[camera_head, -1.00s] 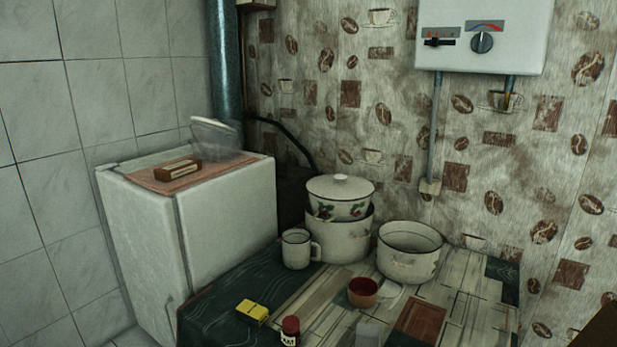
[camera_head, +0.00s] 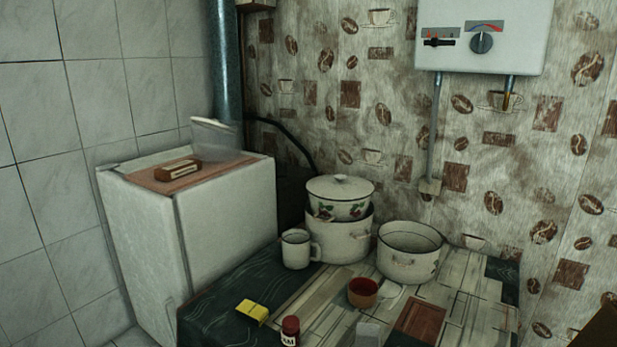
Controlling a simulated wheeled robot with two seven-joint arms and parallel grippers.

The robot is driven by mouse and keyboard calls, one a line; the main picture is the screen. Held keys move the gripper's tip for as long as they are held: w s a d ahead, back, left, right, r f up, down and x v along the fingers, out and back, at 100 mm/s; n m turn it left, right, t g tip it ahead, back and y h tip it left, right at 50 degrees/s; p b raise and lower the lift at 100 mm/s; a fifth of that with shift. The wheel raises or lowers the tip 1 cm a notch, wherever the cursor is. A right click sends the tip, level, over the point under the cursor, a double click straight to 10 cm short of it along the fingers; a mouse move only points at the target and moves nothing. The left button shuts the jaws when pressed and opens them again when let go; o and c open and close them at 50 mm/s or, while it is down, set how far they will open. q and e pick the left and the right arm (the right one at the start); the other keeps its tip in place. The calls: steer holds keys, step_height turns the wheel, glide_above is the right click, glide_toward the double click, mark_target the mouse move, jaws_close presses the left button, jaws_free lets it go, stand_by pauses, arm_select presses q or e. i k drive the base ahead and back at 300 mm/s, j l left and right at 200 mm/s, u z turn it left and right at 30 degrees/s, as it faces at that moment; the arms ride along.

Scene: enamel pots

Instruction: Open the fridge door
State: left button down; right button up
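A small white fridge (camera_head: 228,222) stands in the left half of the head view, in the corner by the tiled wall. Its door (camera_head: 143,243) is the worn front face on the left side, and it looks shut. Neither of my grippers shows in the head view.
A table (camera_head: 225,292) stands right of the fridge. It bears a mug (camera_head: 296,249), a lidded pot (camera_head: 340,196) on another pot (camera_head: 345,240), an open pot (camera_head: 409,254), a brown cup (camera_head: 363,292), a yellow box (camera_head: 252,311) and a jar (camera_head: 290,330). Tiled floor shows at lower left.

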mark_target(144, 222)
steer(key=u, duration=4.35)
steer(key=z, duration=3.35)
steer(key=i+j, duration=0.15)
steer(key=j, duration=0.25)
steer(key=i+j, duration=0.15)
steer(key=j, duration=0.2)
steer(key=i+j, duration=0.2)
steer(key=j, duration=0.2)
steer(key=i+j, duration=0.15)
steer(key=j, duration=0.2)
steer(key=u, duration=0.05)
